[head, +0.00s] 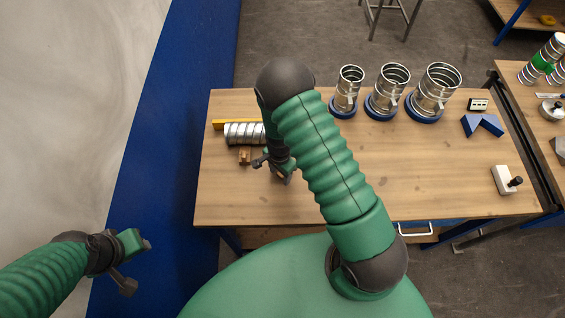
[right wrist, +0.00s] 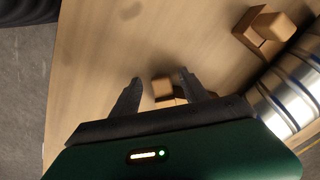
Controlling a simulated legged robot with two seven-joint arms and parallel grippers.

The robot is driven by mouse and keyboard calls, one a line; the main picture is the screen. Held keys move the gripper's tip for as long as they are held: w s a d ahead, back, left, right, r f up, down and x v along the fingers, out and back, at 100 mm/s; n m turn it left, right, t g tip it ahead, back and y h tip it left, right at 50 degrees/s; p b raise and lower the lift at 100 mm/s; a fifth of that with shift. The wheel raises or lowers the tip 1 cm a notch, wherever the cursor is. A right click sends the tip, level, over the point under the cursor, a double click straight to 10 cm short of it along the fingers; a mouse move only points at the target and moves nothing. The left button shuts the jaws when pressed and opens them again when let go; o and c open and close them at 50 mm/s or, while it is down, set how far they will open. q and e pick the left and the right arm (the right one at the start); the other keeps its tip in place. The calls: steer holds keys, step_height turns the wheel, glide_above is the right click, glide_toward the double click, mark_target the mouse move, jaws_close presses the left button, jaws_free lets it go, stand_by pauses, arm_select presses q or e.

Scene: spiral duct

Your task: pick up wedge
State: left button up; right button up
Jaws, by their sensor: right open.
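A small brown wooden wedge (right wrist: 163,88) shows between the two fingers of my right gripper (right wrist: 165,98) in the right wrist view; its lower part is hidden by the gripper. In the head view that wedge (head: 281,175) is mostly covered by the right gripper (head: 273,170). The fingers are open, one on each side, and no clear contact shows. A second wooden wedge (head: 245,156) lies left of the gripper; it also shows at upper right in the right wrist view (right wrist: 262,27). My left gripper (head: 136,265) is open and empty, off the table at lower left.
A spiral duct (head: 245,133) lies on the table (head: 225,195) beside a yellow bar (head: 219,124). Several duct pieces in blue rings, such as this one (head: 387,92), stand at the back. A blue bracket (head: 482,125) and white switch box (head: 502,180) are right. The table's centre right is clear.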

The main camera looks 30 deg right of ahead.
steer(key=shift+w+f, duration=0.1)
steer(key=shift+c, duration=1)
steer(key=shift+a, duration=0.1)
steer(key=c, duration=0.7)
jaws_close()
